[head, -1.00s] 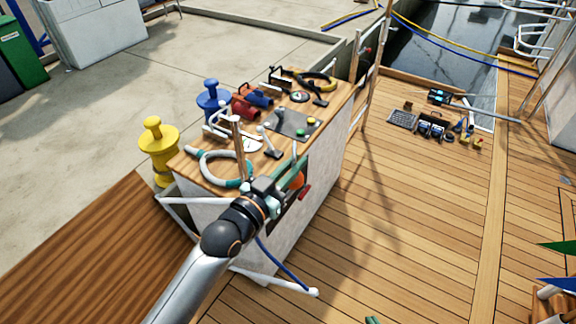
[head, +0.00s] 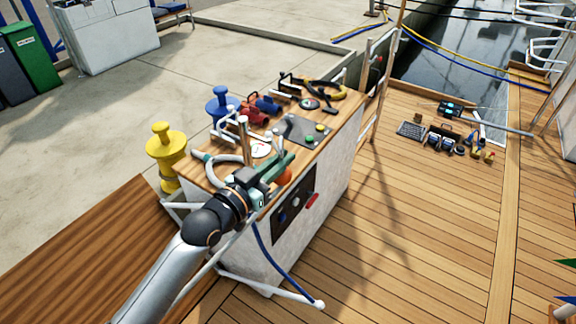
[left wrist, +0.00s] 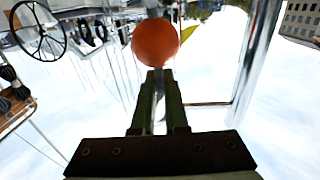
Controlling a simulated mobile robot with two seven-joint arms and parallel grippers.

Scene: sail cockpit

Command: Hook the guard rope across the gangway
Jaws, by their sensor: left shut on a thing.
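My left gripper (head: 279,170) has green fingers and shows in front of the console top, near a metal post (head: 244,138). In the left wrist view the fingers (left wrist: 160,80) are shut on a thin grey piece, with an orange ball (left wrist: 155,42) just beyond their tips. The ball also shows partly behind the fingers in the head view (head: 284,177). A blue guard rope (head: 278,262) runs from under the gripper down to the end of a low white rail (head: 318,304). Its upper end is hidden by the gripper. My right gripper is not in view.
Tools lie on the deck at right. The wooden deck (head: 420,220) between is clear.

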